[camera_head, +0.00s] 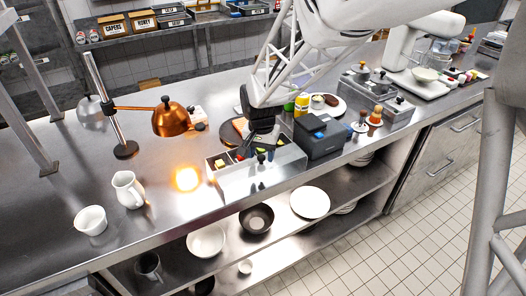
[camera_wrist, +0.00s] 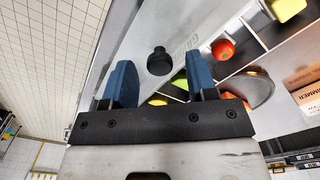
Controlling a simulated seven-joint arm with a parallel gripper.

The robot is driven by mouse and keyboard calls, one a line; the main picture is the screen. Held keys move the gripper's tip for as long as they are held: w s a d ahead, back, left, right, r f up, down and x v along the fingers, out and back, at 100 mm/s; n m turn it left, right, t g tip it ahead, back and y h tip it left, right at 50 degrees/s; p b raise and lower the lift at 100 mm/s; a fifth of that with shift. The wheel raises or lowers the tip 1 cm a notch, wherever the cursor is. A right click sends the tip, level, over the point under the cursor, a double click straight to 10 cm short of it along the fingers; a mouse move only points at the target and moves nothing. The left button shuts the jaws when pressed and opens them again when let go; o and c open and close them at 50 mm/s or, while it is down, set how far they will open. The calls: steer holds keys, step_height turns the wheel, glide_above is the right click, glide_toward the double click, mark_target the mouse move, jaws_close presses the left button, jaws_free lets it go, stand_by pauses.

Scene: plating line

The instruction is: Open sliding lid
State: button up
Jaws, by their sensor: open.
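A bin with several compartments (camera_head: 232,190) stands near the counter's front edge, below my gripper. In the wrist view, its smooth silver lid (camera_wrist: 155,25) carries a round black knob (camera_wrist: 160,62). Compartments beside the lid are uncovered and show a red-orange item (camera_wrist: 223,49) and a yellow-green item (camera_wrist: 287,8). My gripper (camera_wrist: 161,75) is open, with its two blue fingers on either side of the knob in the picture. Whether they touch it or how high they are above it cannot be told. In the head view my gripper (camera_head: 262,143) hides part of the bin.
A dark box (camera_head: 320,137) stands close to the bin's right. A copper heat lamp (camera_head: 171,118) stands to the left, with a white pitcher (camera_head: 128,190) and white bowl (camera_head: 91,220) farther left. The counter between pitcher and bin is clear.

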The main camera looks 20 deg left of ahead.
mark_target(262, 156)
steer(key=shift+r, duration=3.65)
steer(key=shift+d, duration=0.1)
steer(key=shift+d+r, duration=0.2)
steer(key=shift+d, duration=0.1)
steer(key=s+d+r, duration=0.3)
steer(key=d, duration=0.4)
steer(key=s+d+r+t, duration=0.1)
steer(key=s+d+r, duration=0.15)
steer(key=d, duration=0.45)
steer(key=s+d+r, duration=0.2)
steer(key=s+d, duration=0.1)
steer(key=d, duration=0.5)
steer(key=s+d+t, duration=0.1)
steer(key=s+d, duration=1.3)
steer(key=s, duration=0.3)
steer(key=shift+s+d+t, duration=0.15)
steer(key=shift+d+t, duration=0.1)
steer(key=shift+t, duration=0.05)
